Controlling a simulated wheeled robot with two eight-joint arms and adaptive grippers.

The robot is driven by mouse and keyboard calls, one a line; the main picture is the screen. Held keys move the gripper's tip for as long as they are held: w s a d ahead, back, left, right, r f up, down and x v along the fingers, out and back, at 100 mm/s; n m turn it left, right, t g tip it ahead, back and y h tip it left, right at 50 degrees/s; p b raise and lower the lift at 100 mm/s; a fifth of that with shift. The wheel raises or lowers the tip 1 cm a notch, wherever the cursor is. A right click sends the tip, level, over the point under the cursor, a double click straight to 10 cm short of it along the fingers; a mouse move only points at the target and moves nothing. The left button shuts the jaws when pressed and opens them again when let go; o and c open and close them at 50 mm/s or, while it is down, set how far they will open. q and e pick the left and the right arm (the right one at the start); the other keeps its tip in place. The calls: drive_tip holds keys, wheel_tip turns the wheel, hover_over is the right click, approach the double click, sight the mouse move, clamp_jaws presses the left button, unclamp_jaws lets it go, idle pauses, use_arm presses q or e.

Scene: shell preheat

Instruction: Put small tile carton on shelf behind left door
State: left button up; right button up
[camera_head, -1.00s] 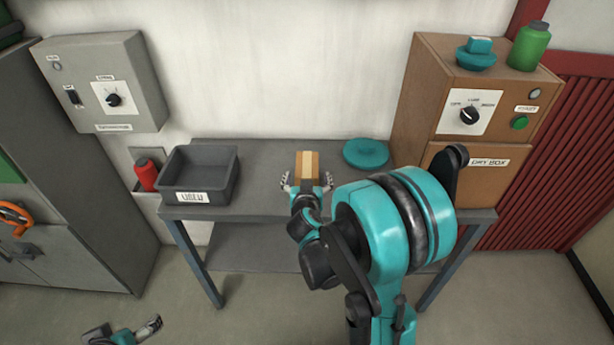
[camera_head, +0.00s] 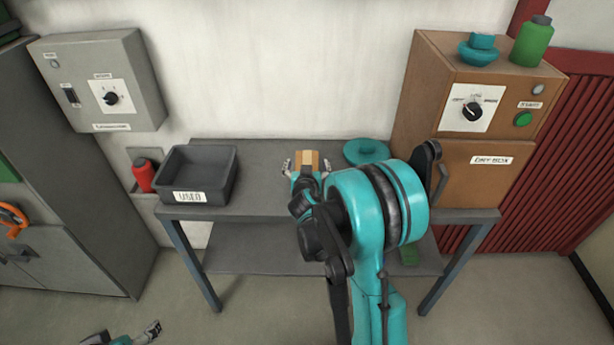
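The small tile carton (camera_head: 308,157), tan with a pale band, lies on the grey worktable toward the back. My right gripper (camera_head: 307,168) reaches over the table with its fingers spread, one on each side of the carton. Gaps seem to show between fingers and carton; my own wrist hides the carton's near end. My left gripper (camera_head: 125,335) is low at the bottom left edge, partly cut off, with fingers apart and nothing seen in it.
A dark bin (camera_head: 190,197) labelled USED stands left of the carton. A teal round thing (camera_head: 366,150) lies to its right. A brown dry box (camera_head: 480,155) stands at the table's right. Floor before the table is clear.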

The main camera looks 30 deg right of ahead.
drive_tip(key=c, duration=1.5)
drive_tip(key=shift+r, duration=0.15)
